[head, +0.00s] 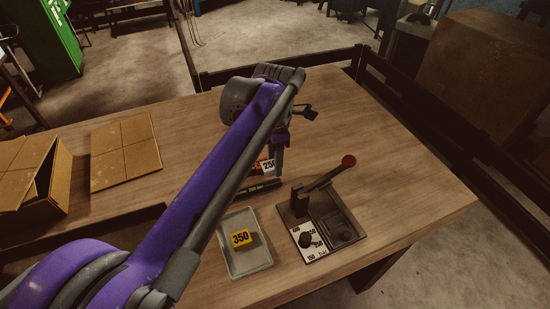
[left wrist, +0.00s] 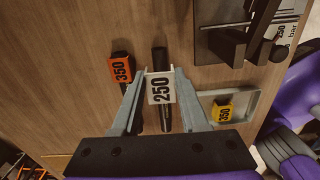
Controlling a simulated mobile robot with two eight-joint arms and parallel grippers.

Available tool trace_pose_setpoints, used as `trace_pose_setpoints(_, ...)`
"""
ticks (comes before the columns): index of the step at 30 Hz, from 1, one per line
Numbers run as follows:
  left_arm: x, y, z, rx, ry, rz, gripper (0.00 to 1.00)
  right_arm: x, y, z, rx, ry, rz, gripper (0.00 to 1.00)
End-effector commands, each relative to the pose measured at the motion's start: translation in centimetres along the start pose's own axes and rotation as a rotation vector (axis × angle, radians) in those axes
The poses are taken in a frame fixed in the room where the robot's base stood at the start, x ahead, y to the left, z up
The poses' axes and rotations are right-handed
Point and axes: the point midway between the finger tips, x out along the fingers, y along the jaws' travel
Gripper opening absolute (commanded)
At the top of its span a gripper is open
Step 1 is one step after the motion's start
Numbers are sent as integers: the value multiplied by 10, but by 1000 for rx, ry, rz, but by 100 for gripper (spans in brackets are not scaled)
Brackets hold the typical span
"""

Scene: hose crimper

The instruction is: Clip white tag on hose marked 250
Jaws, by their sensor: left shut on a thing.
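The white tag marked 250 (left wrist: 161,88) is between the fingertips of my left gripper (left wrist: 156,74), which is shut on it. The tag also shows in the head view (head: 268,165), partly hidden by my gripper. A dark hose (left wrist: 160,57) lies on the table directly behind the tag in the left wrist view. In the head view the hose (head: 266,184) has small print on it, too small to read surely. I cannot tell whether the tag touches the hose. My right gripper is not in view.
A yellow tag marked 350 (head: 241,238) lies in a grey tray (head: 250,265). A crimper (head: 335,227) with a red-knobbed lever stands to the right. Cardboard boxes (head: 125,150) are on the left. The table's right side is clear.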

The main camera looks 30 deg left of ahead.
Motion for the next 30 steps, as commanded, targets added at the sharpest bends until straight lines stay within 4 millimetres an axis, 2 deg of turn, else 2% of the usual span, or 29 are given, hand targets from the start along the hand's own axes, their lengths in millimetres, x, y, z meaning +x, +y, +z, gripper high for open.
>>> trace_pose_setpoints(1, 9, 0, 0, 0, 1, -1, 0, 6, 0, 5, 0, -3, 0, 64)
trace_pose_setpoints(6, 26, 0, 0, 0, 1, -1, 0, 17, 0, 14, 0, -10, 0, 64)
trace_pose_setpoints(15, 51, 0, 0, 0, 0, -1, 0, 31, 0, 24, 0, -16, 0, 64)
trace_pose_setpoints(30, 56, 0, 0, 0, 0, 0, 0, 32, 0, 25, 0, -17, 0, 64)
